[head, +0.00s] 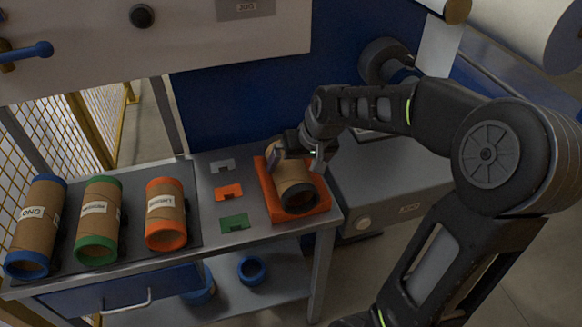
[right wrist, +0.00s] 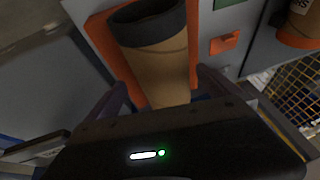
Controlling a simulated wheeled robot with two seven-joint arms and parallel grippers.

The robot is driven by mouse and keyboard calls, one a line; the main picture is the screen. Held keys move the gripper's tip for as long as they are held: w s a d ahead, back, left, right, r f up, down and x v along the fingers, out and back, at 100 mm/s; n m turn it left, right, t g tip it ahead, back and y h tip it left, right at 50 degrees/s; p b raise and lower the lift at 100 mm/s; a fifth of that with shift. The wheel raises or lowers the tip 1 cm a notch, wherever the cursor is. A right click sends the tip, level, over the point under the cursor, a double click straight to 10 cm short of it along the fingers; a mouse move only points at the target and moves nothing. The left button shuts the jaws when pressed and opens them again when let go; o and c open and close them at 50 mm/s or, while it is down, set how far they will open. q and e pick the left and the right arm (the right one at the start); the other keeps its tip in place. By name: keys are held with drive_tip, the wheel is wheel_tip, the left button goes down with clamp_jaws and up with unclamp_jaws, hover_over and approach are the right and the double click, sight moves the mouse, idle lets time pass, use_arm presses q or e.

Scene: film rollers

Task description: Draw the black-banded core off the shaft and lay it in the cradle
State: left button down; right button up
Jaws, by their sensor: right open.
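The black-banded core (head: 293,180) is a brown tube with a dark band at its near end. It lies in the orange cradle (head: 264,186) at the right end of the bench. My right gripper (head: 297,158) is at the far part of the core, its jaws open with a finger on either side. The right wrist view shows the core (right wrist: 160,62) between the spread fingers (right wrist: 165,95), over the cradle (right wrist: 101,30). Whether the fingers touch it is unclear. A dark round fitting (head: 385,60), perhaps the shaft end, shows bare behind my arm. My left gripper is not in view.
Blue-banded (head: 38,222), green-banded (head: 100,215) and orange-banded (head: 165,210) cores lie on a dark mat at the left. Grey (head: 222,166), orange (head: 228,192) and green (head: 235,223) flat pieces lie between mat and cradle. A grey cabinet (head: 390,180) stands at the right.

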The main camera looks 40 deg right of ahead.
drive_tip(key=shift+w+a+v, duration=0.1)
drive_tip(key=shift+w+v, duration=0.05)
drive_tip(key=shift+v, duration=1)
drive_tip(key=shift+w+a+v, duration=0.1)
drive_tip(key=shift+a+v, duration=0.05)
drive_tip(key=shift+v, duration=0.95)
drive_tip(key=shift+r, duration=0.15)
